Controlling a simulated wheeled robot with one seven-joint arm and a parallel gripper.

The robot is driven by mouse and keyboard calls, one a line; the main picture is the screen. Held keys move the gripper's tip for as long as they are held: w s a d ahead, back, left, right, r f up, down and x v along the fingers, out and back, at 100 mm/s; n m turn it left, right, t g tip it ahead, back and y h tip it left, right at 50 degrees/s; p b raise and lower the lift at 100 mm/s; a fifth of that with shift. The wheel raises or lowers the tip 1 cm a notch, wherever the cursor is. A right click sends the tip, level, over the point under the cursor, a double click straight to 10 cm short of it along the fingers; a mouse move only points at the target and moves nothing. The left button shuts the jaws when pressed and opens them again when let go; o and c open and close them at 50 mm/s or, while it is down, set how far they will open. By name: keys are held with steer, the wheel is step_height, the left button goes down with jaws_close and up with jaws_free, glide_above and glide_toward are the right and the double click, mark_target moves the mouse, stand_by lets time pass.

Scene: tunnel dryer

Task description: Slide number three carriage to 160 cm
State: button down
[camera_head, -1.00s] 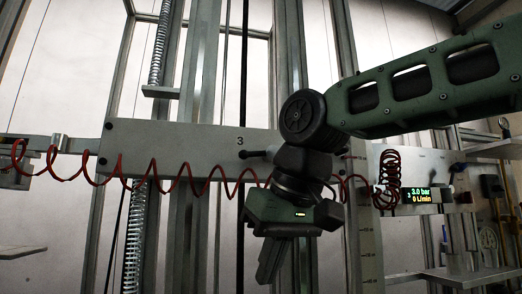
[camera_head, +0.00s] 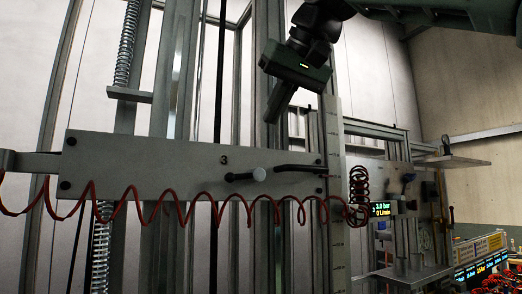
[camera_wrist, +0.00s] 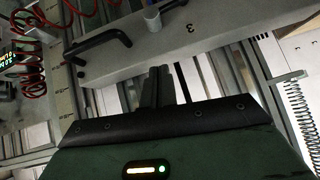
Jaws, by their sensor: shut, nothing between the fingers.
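The number three carriage (camera_head: 150,166) is a long grey plate marked "3", spanning the vertical rails in the head view. It also shows in the wrist view (camera_wrist: 205,38), turned over. A cylindrical knob (camera_head: 246,175) and a dark bar handle (camera_head: 302,168) stick out of its right half; the knob (camera_wrist: 152,20) and handle (camera_wrist: 100,45) show at the top of the wrist view. A pale graduated scale (camera_head: 333,190) stands at the plate's right end; its numbers are too small to read. My gripper (camera_head: 270,119) is shut and empty, above the plate's right half and apart from it.
A coiled red hose (camera_head: 200,208) hangs across the plate's lower edge to a bunched coil (camera_head: 359,190) at the right. A lit display (camera_head: 381,209) reads 3.0 bar. A spring (camera_head: 128,45) runs along the left rail. Shelves stand at the right.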

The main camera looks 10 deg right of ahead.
mark_target(262, 152)
steer(key=x, duration=0.4)
steer(key=p+x, duration=0.1)
steer(key=x, duration=0.1)
steer(key=shift+s+f, duration=0.35)
steer(key=shift+s, duration=0.05)
steer(key=shift+s+f, duration=0.1)
steer(key=shift+f, duration=0.25)
steer(key=shift+a+f, duration=0.15)
steer(key=shift+f, duration=0.7)
steer(key=shift+f, duration=0.1)
